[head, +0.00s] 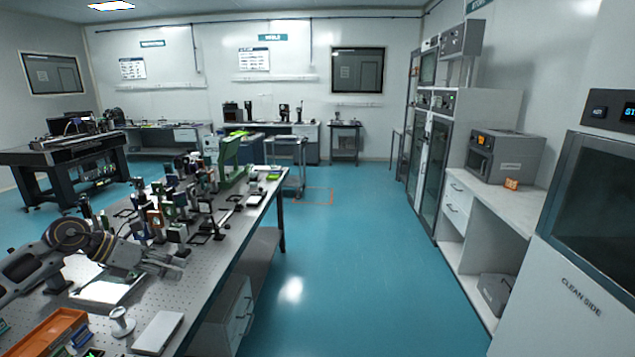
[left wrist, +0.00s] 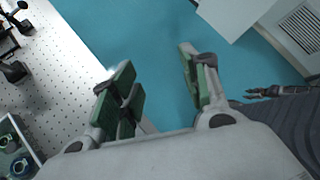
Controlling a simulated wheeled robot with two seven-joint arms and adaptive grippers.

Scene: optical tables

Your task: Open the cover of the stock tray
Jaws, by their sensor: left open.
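My left gripper (head: 178,265) reaches in from the left over the perforated optical table (head: 225,265). It is open and empty, a little above the tabletop near its right edge. In the left wrist view its two green-padded fingers (left wrist: 158,85) stand apart, with blue floor between them. No stock tray can be named for sure. A pale flat box (head: 158,333) lies near the table's front right edge. An orange tray (head: 45,337) with small parts is at the lower left. A bright flat piece (head: 105,290) lies under my left arm.
A small white spool-shaped piece (head: 121,322) stands beside the pale box. Several optical mounts (head: 180,235) crowd the table beyond my gripper. In the left wrist view, a tray with round parts (left wrist: 33,163) sits at the lower left. The blue floor (head: 340,270) on the right is clear.

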